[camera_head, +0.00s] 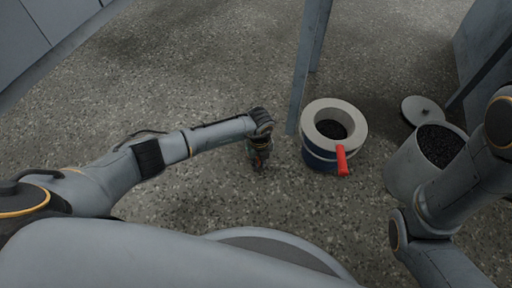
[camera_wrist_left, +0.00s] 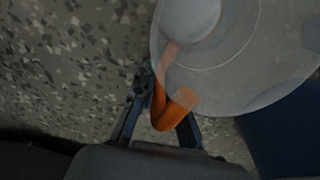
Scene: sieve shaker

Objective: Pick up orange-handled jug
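A round container with a pale, wide rim (camera_head: 315,112) and a blue lower body stands on the floor right of centre in the head view. An orange-red handle (camera_head: 342,160) sticks out at its front. In the left wrist view an orange handle (camera_wrist_left: 178,108) joins a translucent round part (camera_wrist_left: 260,60). My left gripper (camera_head: 259,164) points down, left of the blue container. In the left wrist view its fingers (camera_wrist_left: 161,112) are apart, with the orange handle between them in the picture. Contact cannot be told. My right gripper is out of view.
A grey bucket of dark grains (camera_head: 402,168) stands at the right, behind my right arm. A round lid (camera_head: 422,108) lies beyond it. A grey table leg (camera_head: 307,70) rises just behind the blue container. Speckled floor is clear at the left and back.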

